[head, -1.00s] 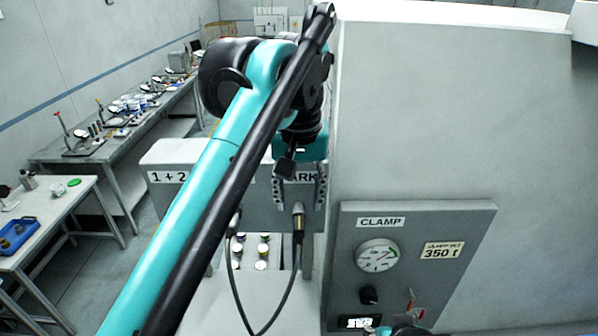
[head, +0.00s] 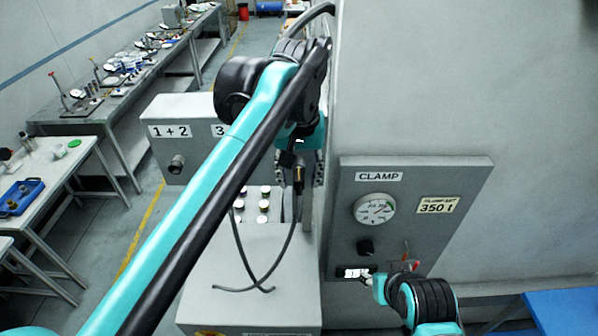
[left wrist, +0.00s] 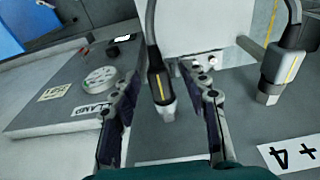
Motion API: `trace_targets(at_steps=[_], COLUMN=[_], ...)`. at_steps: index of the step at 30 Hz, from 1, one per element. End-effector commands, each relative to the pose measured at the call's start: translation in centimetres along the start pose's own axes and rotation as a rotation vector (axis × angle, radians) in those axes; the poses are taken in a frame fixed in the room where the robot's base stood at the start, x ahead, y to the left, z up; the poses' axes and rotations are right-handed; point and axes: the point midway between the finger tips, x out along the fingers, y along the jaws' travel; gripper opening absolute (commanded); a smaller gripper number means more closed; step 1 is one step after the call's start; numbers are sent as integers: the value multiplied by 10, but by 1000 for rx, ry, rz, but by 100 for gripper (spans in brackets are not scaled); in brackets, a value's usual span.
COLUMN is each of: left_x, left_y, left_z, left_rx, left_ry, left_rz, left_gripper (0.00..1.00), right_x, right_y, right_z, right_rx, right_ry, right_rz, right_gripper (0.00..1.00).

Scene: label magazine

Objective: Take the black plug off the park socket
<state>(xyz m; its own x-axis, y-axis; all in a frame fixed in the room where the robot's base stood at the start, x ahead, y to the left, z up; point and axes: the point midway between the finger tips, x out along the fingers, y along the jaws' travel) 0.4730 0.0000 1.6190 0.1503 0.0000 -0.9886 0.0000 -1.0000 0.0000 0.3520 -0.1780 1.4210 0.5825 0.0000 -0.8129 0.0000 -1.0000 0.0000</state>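In the left wrist view a black plug (left wrist: 161,86) with a yellow stripe stands between the two fingers of my left gripper (left wrist: 160,72), with a gap on each side. Its cable runs up out of the picture. In the head view the plug (head: 299,176) shows between the fingers of my left gripper (head: 301,182), its cable hanging below. The gripper is open. My arm hides the PARK label, and I cannot make out the socket itself. My right arm is at the lower right, beside the clamp panel; its fingers cannot be made out.
A second plug (left wrist: 279,68) stands to the right in the left wrist view, near the upside-down "+ 4" label (left wrist: 291,154). The clamp panel (head: 466,200) with gauge (head: 374,209) lies right of my left gripper. A large grey wall (head: 450,90) rises close beside it.

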Motion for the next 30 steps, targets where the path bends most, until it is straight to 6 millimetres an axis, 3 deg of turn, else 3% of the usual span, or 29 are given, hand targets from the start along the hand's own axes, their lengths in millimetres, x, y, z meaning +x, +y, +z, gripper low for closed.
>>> trace_targets(at_steps=[1, 5, 30], left_x=[0, 0, -4], left_y=[0, 0, 0], left_z=[0, 0, 26], left_rx=[0, 0, 0], left_ry=[0, 0, 0], left_rz=[0, 0, 0], left_gripper=[32, 0, 0], right_x=[0, 0, 1], right_y=[0, 0, 0], right_z=[0, 0, 1], right_rx=[0, 0, 0], right_ry=[0, 0, 0], right_rz=[0, 0, 0], right_gripper=[40, 40, 40])
